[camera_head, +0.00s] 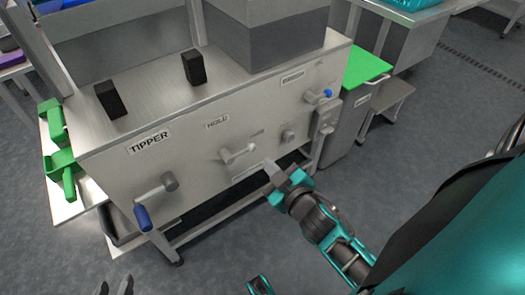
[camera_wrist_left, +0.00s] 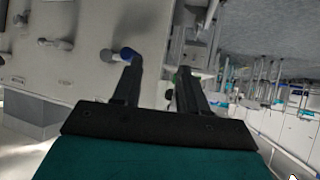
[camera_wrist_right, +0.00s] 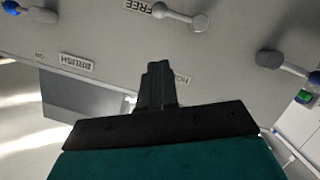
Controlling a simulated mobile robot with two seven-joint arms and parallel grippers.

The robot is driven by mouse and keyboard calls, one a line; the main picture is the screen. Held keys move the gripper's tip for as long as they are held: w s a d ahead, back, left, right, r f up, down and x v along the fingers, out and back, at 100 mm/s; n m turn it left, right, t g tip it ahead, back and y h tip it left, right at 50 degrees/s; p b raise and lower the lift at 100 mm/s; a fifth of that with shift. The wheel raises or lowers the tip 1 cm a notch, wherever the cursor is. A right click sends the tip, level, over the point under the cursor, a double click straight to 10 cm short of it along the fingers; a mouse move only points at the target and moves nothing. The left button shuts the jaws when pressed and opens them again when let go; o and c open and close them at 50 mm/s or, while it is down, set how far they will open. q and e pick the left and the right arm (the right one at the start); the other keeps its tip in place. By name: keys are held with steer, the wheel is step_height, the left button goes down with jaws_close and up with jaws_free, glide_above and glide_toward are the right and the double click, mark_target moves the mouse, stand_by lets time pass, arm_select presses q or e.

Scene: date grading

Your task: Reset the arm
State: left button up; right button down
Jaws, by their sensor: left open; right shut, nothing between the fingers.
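My left gripper (camera_head: 116,288) shows only as dark fingertips at the bottom edge of the head view, low and in front of the machine. In the left wrist view its fingers (camera_wrist_left: 158,75) are apart, with a blue-handled crank (camera_wrist_left: 122,54) behind the left finger; I cannot tell whether they touch. My right gripper (camera_head: 272,168) is in front of the panel, just right of the grey HOLD lever (camera_head: 238,154). Its fingers (camera_wrist_right: 158,82) are together and empty in the right wrist view. The lever's grey bar (camera_wrist_right: 180,17) shows beyond them, apart from them.
The steel machine panel (camera_head: 215,185) carries the TIPPER crank (camera_head: 156,200) on the left and a blue-knobbed lever (camera_head: 319,96) on the right. Green brackets (camera_head: 62,165) stick out at the left end. A green-topped bin (camera_head: 364,67) stands at the right. The floor in front is clear.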

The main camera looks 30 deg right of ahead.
arm_select(q)
steer(key=shift+w+d+r, duration=0.15)
steer(key=shift+w+r, duration=0.2)
arm_select(e)
steer(key=shift+s+r, duration=0.2)
steer(key=shift+s, duration=0.4)
arm_select(q)
steer(key=shift+r, duration=0.1)
arm_select(e)
steer(key=shift+a, duration=0.1)
arm_select(q)
steer(key=s+a+r+y+p, duration=0.1)
steer(key=s+a+r+p, duration=0.1)
steer(key=r+p, duration=0.4)
steer(key=a+p, duration=0.1)
steer(key=p, duration=0.4)
steer(key=shift+r, duration=0.3)
arm_select(e)
steer(key=s+a+r+m+g+y, duration=0.1)
steer(key=s+a+r+g+y, duration=0.2)
steer(key=s+a, duration=0.3)
steer(key=shift+a+r+m+g+y, duration=0.4)
steer(key=shift+a+r+g, duration=0.2)
steer(key=shift+a+r, duration=0.15)
